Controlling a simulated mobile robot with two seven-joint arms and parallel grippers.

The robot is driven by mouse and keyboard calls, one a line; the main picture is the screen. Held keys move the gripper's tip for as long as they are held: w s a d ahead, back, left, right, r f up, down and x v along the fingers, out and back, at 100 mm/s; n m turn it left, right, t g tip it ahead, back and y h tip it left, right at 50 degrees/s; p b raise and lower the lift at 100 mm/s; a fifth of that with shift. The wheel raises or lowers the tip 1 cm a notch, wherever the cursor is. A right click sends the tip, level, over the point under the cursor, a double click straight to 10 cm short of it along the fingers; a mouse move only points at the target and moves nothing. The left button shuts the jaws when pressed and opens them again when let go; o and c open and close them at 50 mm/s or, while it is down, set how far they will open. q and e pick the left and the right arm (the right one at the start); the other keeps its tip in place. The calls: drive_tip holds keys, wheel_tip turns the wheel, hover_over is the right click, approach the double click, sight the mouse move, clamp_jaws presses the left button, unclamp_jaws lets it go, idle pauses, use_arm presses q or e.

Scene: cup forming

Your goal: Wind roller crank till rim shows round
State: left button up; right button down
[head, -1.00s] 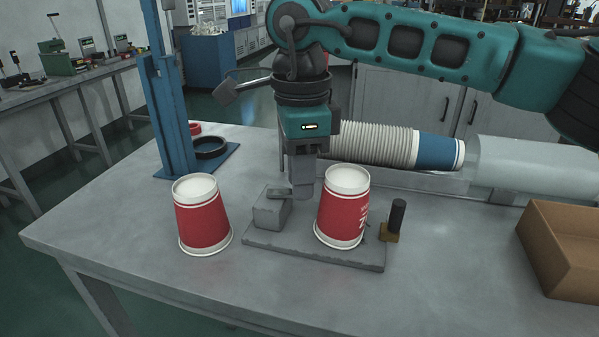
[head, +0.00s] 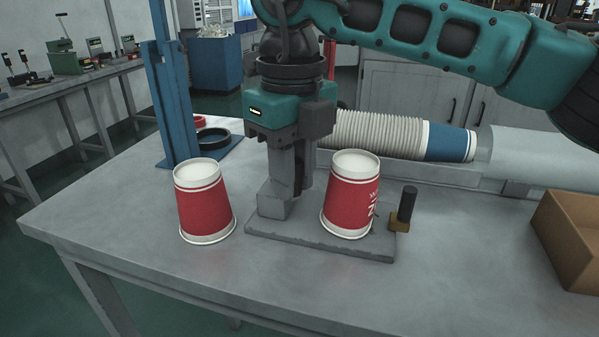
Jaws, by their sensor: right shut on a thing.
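A red and white paper cup (head: 350,200) stands upside down on a grey base plate (head: 320,242). The plate carries a low grey block (head: 273,206) on its left side. A black upright handle (head: 407,203) on a small brass block (head: 399,225) is at the plate's right end, apart from my gripper. My right gripper (head: 290,190) points down just left of the cup, shut on a grey part at the block. Its fingers hide most of that part. I cannot see the cup's rim all the way round. My left gripper is out of view.
Another red and white cup (head: 205,205) stands upside down at left. A blue post (head: 172,90) with a black ring (head: 212,138) stands behind it. A stack of nested cups (head: 385,136) lies behind. A cardboard box (head: 572,240) is at right. The front of the table is clear.

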drive_tip(key=m, duration=0.1)
drive_tip(key=a+m, duration=0.1)
drive_tip(key=shift+s+f+m+b, duration=0.1)
drive_tip(key=shift+s+m+b, duration=0.2)
drive_tip(key=shift+m, duration=0.1)
drive_tip(key=m, duration=0.1)
drive_tip(key=a+m, duration=0.1)
drive_tip(key=shift+m, duration=0.4)
drive_tip(key=m, duration=0.1)
drive_tip(key=a+m+b, duration=0.1)
drive_tip(key=m, duration=0.1)
drive_tip(key=shift+w+a+m, duration=0.1)
drive_tip(key=shift+a+m, duration=0.15)
drive_tip(key=shift+m, duration=0.5)
drive_tip(key=shift+w+a+m, duration=0.1)
drive_tip(key=shift+a+m, duration=0.15)
drive_tip(key=shift+m, duration=0.5)
drive_tip(key=c, duration=1)
unclamp_jaws()
drive_tip(key=shift+o, duration=0.2)
drive_tip(key=shift+r, duration=0.2)
